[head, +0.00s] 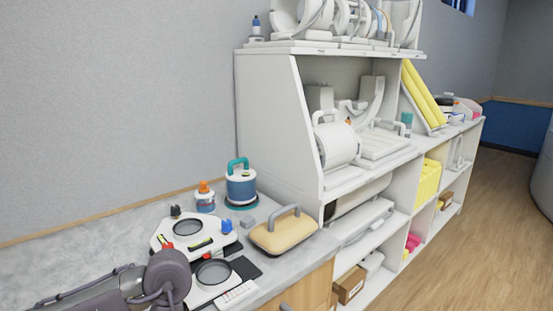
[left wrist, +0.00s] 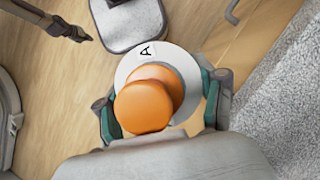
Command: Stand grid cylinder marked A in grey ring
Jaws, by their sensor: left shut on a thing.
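In the left wrist view the cylinder marked A (left wrist: 181,62) shows end-on as a white round top with an "A" label and an orange knob. My left gripper (left wrist: 160,107) is shut on it, with a teal-padded finger at each side. The cylinder's lower part is hidden. In the head view my left arm comes in at the lower left, and its gripper and cylinder are not clearly seen. Two dark round openings with grey rims lie on the counter's white devices, one at the front (head: 213,273) and one behind (head: 188,227). I cannot tell which is the grey ring.
On the counter (head: 100,238) stand an orange-topped jar (head: 205,198), a blue canister with a teal handle (head: 241,187) and a tan case with a grey handle (head: 284,232). A white shelf unit (head: 270,110) rises at the right. Wooden floor lies beyond it.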

